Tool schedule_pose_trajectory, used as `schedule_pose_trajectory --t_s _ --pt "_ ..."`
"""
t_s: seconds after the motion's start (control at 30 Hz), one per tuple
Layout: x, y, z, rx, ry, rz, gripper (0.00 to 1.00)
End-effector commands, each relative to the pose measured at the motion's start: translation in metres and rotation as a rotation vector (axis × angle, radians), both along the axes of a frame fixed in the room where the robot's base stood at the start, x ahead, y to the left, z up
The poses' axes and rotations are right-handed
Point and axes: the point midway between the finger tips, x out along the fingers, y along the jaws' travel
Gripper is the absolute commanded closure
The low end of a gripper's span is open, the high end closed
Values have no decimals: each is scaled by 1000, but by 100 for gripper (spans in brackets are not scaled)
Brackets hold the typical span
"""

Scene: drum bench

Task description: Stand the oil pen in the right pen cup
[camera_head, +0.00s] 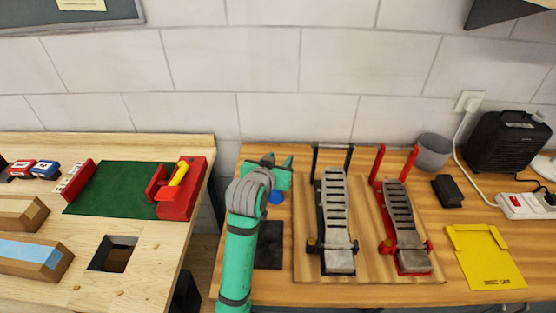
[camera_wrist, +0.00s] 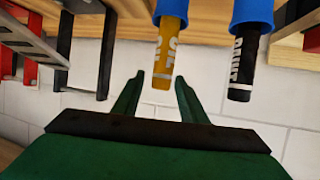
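In the wrist view, which is upside down, an orange-yellow pen (camera_wrist: 168,52) stands in a blue cup (camera_wrist: 171,9). Its lettering seems to read OIL, but is hard to read. A black pen with a white label (camera_wrist: 242,68) stands in another blue cup (camera_wrist: 252,14), to the right in that view. My gripper (camera_wrist: 159,78) is open; its green fingertips lie either side of the yellow pen's free end in the picture, with gaps on both sides. In the head view my gripper (camera_head: 274,164) is over the bench's back left, with one blue cup (camera_head: 276,197) showing below it. The pens are hidden there.
Two pedals stand right of my arm, one grey and black (camera_head: 335,215), one with a red frame (camera_head: 403,220). A dark square pad (camera_head: 268,245) lies beside my arm. A grey cup (camera_head: 433,152) and a yellow tray (camera_head: 485,262) are farther right. The wall rises close behind.

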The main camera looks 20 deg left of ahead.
Motion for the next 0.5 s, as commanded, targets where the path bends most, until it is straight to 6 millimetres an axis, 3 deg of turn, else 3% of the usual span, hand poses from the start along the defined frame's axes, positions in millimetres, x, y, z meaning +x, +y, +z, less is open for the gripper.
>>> schedule_pose_trajectory --t_s 0.27,0.5 --pt "-2 0 1 0 -1 0 61" --pt "-31 -1 13 -1 -3 0 61"
